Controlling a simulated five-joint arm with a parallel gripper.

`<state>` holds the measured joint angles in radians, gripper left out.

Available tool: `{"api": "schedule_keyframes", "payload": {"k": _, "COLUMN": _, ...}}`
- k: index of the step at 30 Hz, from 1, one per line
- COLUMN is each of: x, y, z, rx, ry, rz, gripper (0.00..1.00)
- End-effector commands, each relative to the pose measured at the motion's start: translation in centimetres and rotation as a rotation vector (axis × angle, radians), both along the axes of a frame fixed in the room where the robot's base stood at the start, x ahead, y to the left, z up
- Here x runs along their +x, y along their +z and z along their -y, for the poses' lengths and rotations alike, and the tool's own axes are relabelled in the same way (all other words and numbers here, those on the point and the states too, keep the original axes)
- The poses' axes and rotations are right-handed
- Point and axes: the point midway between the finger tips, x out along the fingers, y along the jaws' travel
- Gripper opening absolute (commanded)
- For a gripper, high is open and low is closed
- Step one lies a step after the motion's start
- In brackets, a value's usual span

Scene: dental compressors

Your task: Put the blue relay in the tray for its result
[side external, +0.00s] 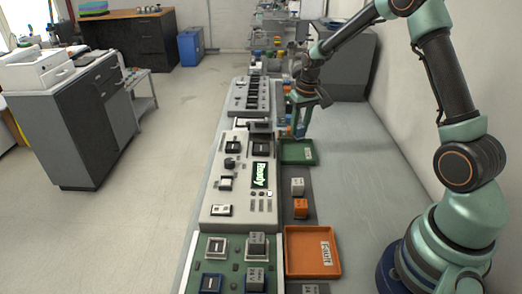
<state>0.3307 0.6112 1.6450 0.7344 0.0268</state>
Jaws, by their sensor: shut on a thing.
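My gripper (297,128) is at the far part of the bench, just beyond the green tray, pointing down. It is shut on a small blue thing (290,130), which looks like the blue relay; the fingers hide most of it. The green tray (298,152) is just below and in front of the gripper and looks empty; its label is not readable. The orange tray (312,252) reads "Fault" and is nearer the camera, holding no relay. The tester (237,205) left of the trays has a display (259,175) reading "Ready".
A white relay (297,186) and an orange relay (300,208) stand on the dark strip between the trays. Grey relays (256,243) sit on the green board (229,266) in front. A grey panel (250,97) lies behind the tester. The bench right of the trays is clear.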

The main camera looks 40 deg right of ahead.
Motion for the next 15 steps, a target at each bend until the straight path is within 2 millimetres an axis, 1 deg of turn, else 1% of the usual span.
{"api": "schedule_keyframes", "payload": {"k": 1, "x": 0.0, "y": -0.6, "z": 0.0, "rx": 0.001, "ry": 0.0, "rz": -0.002, "gripper": 0.0}}
{"api": "schedule_keyframes", "payload": {"k": 5, "x": 0.0, "y": -1.4, "z": 0.0, "rx": 0.0, "ry": 0.0, "rz": -0.001, "gripper": 0.0}}
{"api": "schedule_keyframes", "payload": {"k": 12, "x": 0.0, "y": -4.6, "z": 0.0, "rx": 0.001, "ry": 0.0, "rz": -0.003, "gripper": 0.0}}
{"api": "schedule_keyframes", "payload": {"k": 15, "x": 0.0, "y": -5.3, "z": 0.0, "rx": 0.0, "ry": 0.0, "rz": 0.0, "gripper": 0.0}}
